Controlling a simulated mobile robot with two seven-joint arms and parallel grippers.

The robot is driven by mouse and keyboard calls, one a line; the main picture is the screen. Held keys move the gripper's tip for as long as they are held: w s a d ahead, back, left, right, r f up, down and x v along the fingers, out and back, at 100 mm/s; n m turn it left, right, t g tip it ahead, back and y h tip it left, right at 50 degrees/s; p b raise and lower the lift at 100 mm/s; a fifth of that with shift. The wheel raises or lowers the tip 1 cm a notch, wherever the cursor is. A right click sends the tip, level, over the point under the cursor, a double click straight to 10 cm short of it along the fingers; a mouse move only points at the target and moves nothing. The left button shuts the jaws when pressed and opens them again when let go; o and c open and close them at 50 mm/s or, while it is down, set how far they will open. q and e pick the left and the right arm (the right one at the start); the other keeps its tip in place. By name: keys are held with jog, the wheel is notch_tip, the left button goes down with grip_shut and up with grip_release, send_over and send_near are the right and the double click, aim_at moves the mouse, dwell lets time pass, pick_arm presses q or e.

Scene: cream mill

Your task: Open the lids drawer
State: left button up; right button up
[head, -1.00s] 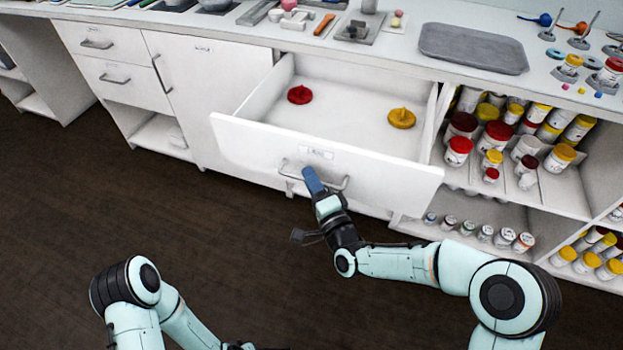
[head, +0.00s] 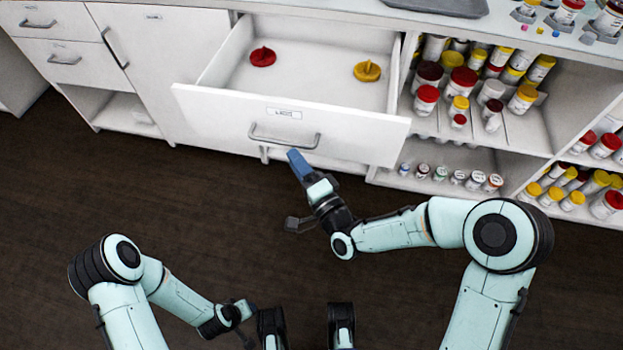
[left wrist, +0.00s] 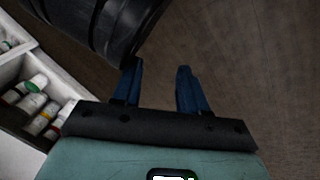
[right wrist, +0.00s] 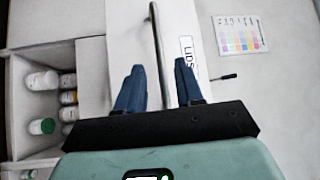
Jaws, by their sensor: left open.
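The lids drawer (head: 220,104) stands pulled out from the white counter, with a red lid (head: 263,57) and a yellow lid (head: 367,71) inside. Its bar handle (head: 262,139) is on the front panel below a small label, which reads LIDS in the right wrist view (right wrist: 187,50). My right gripper (head: 297,160) is just in front of and below the handle, apart from it. Its blue fingers are spread in the right wrist view (right wrist: 158,82), with the handle beyond them. My left gripper (left wrist: 158,80) is open and empty over the floor, low in the head view.
An open shelf (head: 520,155) of jars with coloured caps stands right of the drawer. A closed cabinet door and small drawers (head: 50,55) are to the left. A grey tray (head: 430,5) lies on the counter. The dark floor in front is clear.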

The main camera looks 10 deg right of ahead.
pick_arm(q)
jog(key=shift+w+d+r, duration=0.15)
jog(key=shift+w+r, duration=0.5)
jog(key=shift+w, duration=0.1)
pick_arm(e)
jog(key=r+v, duration=0.1)
jog(key=v, duration=0.5)
jog(key=shift+s+d+f, duration=0.15)
jog(key=shift+s+f, duration=0.15)
jog(key=shift+f, duration=0.2)
